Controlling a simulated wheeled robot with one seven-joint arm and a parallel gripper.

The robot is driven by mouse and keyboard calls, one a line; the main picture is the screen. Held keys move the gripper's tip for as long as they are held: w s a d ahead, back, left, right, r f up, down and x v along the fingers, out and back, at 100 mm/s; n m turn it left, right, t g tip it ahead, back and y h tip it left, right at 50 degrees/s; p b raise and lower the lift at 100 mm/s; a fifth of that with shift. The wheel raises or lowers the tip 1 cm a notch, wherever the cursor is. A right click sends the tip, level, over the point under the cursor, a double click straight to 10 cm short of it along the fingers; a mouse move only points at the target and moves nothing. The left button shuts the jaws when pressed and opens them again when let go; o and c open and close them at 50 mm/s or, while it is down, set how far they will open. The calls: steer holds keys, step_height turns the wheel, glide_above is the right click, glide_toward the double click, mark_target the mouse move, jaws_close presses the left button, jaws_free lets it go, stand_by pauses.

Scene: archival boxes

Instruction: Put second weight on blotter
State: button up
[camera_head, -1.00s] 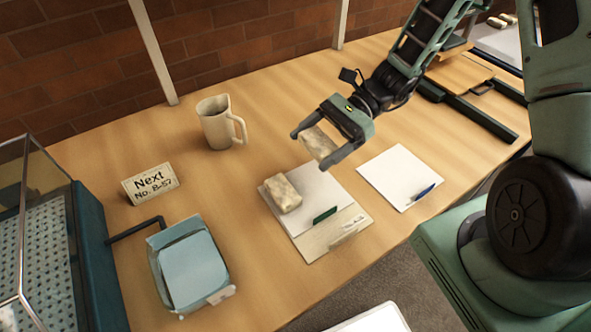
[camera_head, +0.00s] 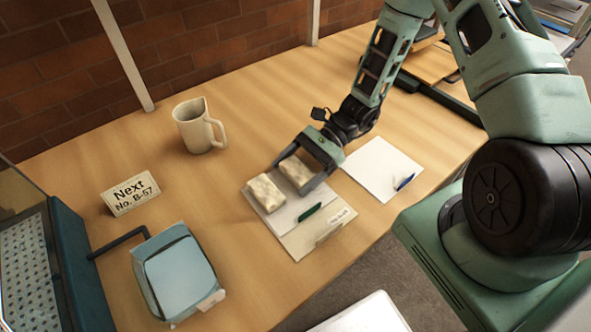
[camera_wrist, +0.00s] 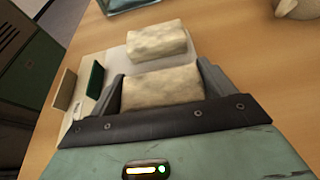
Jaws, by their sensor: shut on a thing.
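My gripper (camera_head: 300,178) is shut on a pale, mottled stone-like weight (camera_head: 297,171), low over the far right part of the blotter. In the wrist view this held weight (camera_wrist: 162,90) sits between the two fingers. Another similar weight (camera_head: 266,193) lies on the blotter just left of it, and it also shows in the wrist view (camera_wrist: 157,43). The blotter is a pale board (camera_head: 285,222) on the table, with a dark green strip (camera_head: 310,212) and a labelled near edge. I cannot tell whether the held weight touches the blotter.
A white sheet (camera_head: 375,165) with a blue pen (camera_head: 405,181) lies right of the blotter. A cream jug (camera_head: 196,126) stands behind, a sign (camera_head: 130,194) to the left, and a blue box (camera_head: 176,272) front left. The table (camera_head: 90,167) is clear between them.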

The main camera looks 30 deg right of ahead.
steer(key=o, duration=1.3)
steer(key=shift+r, duration=0.1)
steer(key=b+v, duration=0.1)
steer(key=v, duration=1)
steer(key=shift+d, duration=0.25)
steer(key=shift+a+r+n, duration=0.15)
steer(key=shift+r+n, duration=0.15)
steer(key=s+a+r+n+t+h, duration=0.2)
steer(key=s+a+r+n+h, duration=1)
steer(key=n, duration=1.1)
steer(key=s+a+r, duration=0.2)
steer(key=s+a, duration=0.2)
steer(key=s, duration=0.2)
steer(key=shift+a+r+t+h, duration=0.2)
steer(key=shift+t+h, duration=0.1)
